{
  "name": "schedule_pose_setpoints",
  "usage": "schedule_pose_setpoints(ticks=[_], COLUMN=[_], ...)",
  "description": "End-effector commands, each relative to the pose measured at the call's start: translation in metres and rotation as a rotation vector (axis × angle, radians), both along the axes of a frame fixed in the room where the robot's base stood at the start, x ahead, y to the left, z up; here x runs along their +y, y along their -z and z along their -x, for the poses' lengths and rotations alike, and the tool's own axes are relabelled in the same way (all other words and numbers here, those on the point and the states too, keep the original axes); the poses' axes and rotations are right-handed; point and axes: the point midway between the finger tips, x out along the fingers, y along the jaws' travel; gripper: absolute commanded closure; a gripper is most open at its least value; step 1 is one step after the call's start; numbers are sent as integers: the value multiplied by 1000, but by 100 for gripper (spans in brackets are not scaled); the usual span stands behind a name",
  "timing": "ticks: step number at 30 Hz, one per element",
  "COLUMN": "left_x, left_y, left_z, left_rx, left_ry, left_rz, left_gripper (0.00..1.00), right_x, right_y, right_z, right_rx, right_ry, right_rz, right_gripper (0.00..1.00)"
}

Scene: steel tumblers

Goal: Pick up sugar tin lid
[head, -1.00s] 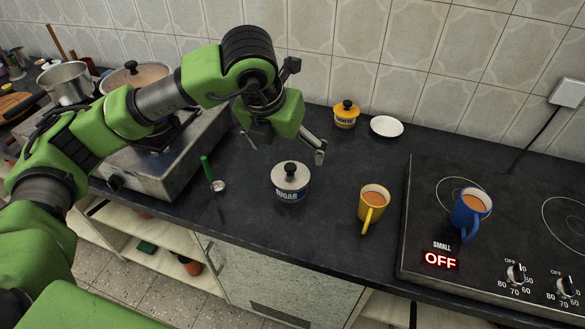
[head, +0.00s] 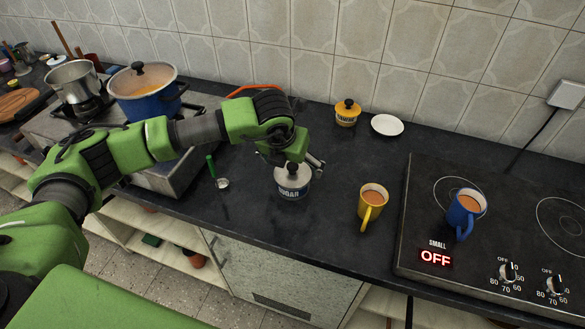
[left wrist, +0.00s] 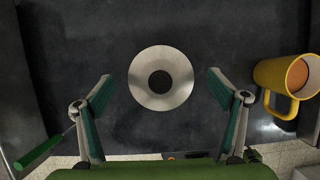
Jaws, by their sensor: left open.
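The sugar tin (head: 291,189) stands upright on the dark counter and is labelled SUGAR. Its pale metal lid (head: 284,179) with a black knob is on top, partly hidden by my left gripper in the head view. In the left wrist view the lid (left wrist: 160,92) shows from above as a round disc with a dark knob in the middle. My left gripper (head: 302,170) is right above the tin; in the left wrist view its open fingers (left wrist: 160,90) are on either side of the lid, apart from it. My right gripper is not in view.
A yellow mug (head: 371,205) of brown drink stands right of the tin. A green-handled spoon (head: 213,172) lies to its left. A yellow tin (head: 347,113) and white saucer (head: 387,125) are behind. A blue mug (head: 464,208) stands on the hob (head: 480,255).

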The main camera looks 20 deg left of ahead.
Motion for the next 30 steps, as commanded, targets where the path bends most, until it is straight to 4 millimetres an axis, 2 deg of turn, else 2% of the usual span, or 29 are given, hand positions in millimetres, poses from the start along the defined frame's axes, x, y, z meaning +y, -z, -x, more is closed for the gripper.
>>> schedule_pose_setpoints(ticks=[3, 9, 11, 14, 15, 26, 30], left_x=[0, 0, 0, 0, 0, 0, 0], left_y=[7, 8, 8, 8, 8, 7, 0], left_z=[-3, -3, -3, -3, -3, -3, -4], left_rx=[0, 0, 0, 0, 0, -1, -3], left_ry=[0, 0, 0, 0, 0, 0, 0], left_rz=[0, 0, 0, 0, 0, 0, 1], left_gripper=[12, 12, 25, 51, 53, 54, 54], right_x=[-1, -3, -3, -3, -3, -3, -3], right_y=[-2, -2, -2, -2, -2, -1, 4], right_z=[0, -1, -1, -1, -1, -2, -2], right_rx=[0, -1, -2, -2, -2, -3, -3], right_ry=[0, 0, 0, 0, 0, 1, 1], right_rz=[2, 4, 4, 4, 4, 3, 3], right_gripper=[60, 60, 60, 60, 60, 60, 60])
